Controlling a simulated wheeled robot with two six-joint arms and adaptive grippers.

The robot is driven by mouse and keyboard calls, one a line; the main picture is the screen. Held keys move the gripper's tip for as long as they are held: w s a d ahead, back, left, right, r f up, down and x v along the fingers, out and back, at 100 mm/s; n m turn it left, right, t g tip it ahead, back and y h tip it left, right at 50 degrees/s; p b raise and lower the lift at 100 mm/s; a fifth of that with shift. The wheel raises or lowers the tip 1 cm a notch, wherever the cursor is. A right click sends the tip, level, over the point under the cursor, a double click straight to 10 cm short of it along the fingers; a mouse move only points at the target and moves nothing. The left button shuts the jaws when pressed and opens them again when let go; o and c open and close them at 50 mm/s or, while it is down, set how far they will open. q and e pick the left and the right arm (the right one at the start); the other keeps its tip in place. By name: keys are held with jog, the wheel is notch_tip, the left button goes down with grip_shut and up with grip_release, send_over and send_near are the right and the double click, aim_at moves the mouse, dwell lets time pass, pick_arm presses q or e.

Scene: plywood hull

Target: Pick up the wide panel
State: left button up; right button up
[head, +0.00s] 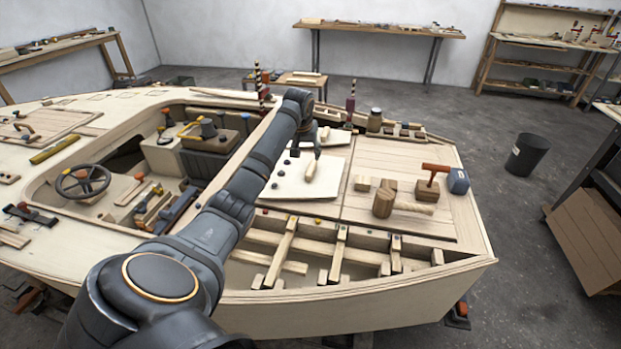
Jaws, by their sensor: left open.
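The wide panel, seemingly the pale flat board (297,188), lies on the deck of the plywood hull (375,300). My left gripper (308,153) is open and points down over the panel, just beyond the handle block. I cannot tell whether its fingers touch the block. My right gripper is out of view.
Open framed bays (310,250) lie in front. A cockpit with a steering wheel (83,180) is at the left.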

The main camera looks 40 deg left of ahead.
aim_at(311, 168)
pick_arm(q)
jog(key=shift+w+f, duration=0.25)
jog(key=shift+w, duration=0.05)
jog(key=shift+w+f, duration=0.15)
jog(key=shift+f, duration=0.15)
jog(key=x, duration=0.3)
jog(key=shift+a+f, duration=0.1)
jog(key=shift+f, duration=0.15)
jog(key=shift+w+a+f, duration=0.1)
jog(key=shift+w+f, duration=0.05)
jog(key=shift+f, duration=0.25)
jog(key=x, duration=0.5)
jog(key=shift+w+a, duration=0.1)
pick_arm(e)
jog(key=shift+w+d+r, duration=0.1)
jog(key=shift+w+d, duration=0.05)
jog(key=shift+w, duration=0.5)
pick_arm(q)
jog(key=shift+r, duration=0.1)
grip_shut()
